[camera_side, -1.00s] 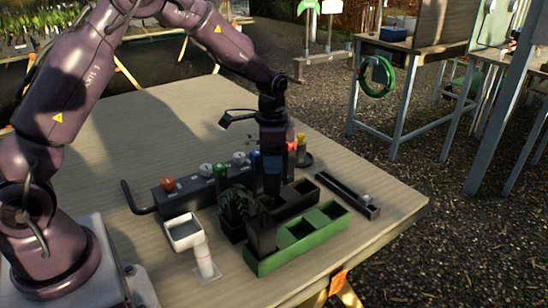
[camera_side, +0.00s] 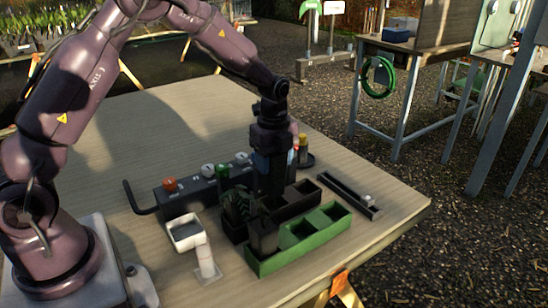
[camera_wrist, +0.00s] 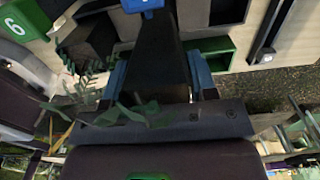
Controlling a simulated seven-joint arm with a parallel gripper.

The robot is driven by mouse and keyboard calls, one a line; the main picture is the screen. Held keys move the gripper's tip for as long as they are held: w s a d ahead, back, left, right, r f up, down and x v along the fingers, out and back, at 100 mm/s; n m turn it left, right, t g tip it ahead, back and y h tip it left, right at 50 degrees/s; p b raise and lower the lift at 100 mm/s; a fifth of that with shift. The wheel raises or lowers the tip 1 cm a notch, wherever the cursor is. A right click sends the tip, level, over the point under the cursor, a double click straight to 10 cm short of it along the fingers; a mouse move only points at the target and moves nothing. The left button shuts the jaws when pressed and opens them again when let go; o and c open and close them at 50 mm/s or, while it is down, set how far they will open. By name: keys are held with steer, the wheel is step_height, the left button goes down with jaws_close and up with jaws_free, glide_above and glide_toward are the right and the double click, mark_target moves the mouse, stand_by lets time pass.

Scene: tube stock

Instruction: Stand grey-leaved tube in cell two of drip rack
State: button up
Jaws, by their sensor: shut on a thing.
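My gripper (camera_side: 268,172) is shut on a dark tapered tube, with its tip end low at the racks in the side view. In the wrist view the tube (camera_wrist: 156,62) stands between my two blue fingers (camera_wrist: 158,78), and grey-green leaves (camera_wrist: 140,112) show close to the camera. A green rack (camera_side: 296,254) stands at the front; a dark square tube (camera_side: 263,236) is in its left cell, and its other visible cells look empty. A black rack (camera_side: 297,211) lies behind it, partly hidden by my gripper. I cannot tell whether the held tube's foot is inside a cell.
A dark leafy plant (camera_side: 235,206) stands left of my gripper. A black bar with coloured knobs (camera_side: 180,200) lies behind; a narrow black channel (camera_side: 345,195) lies right.

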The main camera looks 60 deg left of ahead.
mark_target(274, 186)
steer(key=shift+f, duration=3.35)
steer(key=shift+f, duration=0.35)
steer(key=o, duration=1.1)
step_height(274, 186, up, 13)
steer(key=shift+f, duration=0.1)
